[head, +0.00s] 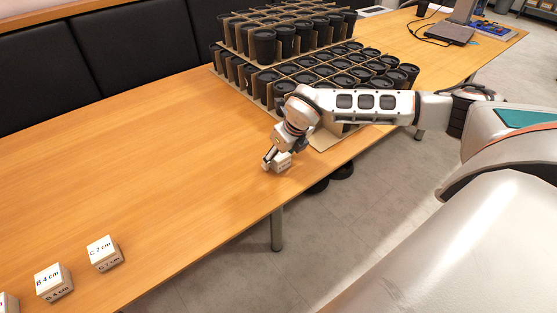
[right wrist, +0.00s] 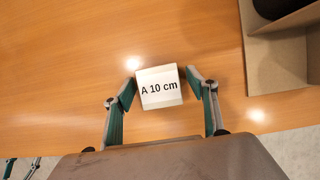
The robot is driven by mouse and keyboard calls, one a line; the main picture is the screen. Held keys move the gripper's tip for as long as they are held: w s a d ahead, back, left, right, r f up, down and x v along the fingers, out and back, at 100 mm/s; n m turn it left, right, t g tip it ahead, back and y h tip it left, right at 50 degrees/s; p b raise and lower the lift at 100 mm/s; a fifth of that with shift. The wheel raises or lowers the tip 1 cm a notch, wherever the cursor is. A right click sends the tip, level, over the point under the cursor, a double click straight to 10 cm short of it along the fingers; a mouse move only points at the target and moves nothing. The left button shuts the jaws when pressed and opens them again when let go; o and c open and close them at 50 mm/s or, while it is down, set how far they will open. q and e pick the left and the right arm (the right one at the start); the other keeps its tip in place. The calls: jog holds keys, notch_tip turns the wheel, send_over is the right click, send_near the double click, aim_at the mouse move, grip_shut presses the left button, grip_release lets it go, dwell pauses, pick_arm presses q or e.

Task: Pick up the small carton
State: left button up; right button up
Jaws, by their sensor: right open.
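A small white carton marked "A 10 cm" (right wrist: 159,87) lies on the wooden table (head: 150,150) near its front edge. It also shows in the head view (head: 282,161), partly hidden by my gripper. My right gripper (right wrist: 160,84) is open, with one finger on each side of the carton. The fingers look very close to its sides; I cannot tell if they touch. In the head view my right gripper (head: 275,160) points down at the carton.
More small cartons, marked "C" (head: 104,253) and "B 4 cm" (head: 53,282), stand at the lower left, with another cut off at the picture edge. Cardboard trays of black cups (head: 285,45) stand behind my right gripper. A laptop-like device (head: 445,33) lies farther right. The table's middle is clear.

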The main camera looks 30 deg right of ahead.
aim_at(279, 154)
jog(key=c, duration=1.2)
jog(key=shift+c, duration=0.2)
notch_tip(279, 154, up, 20)
jog(key=p, duration=0.2)
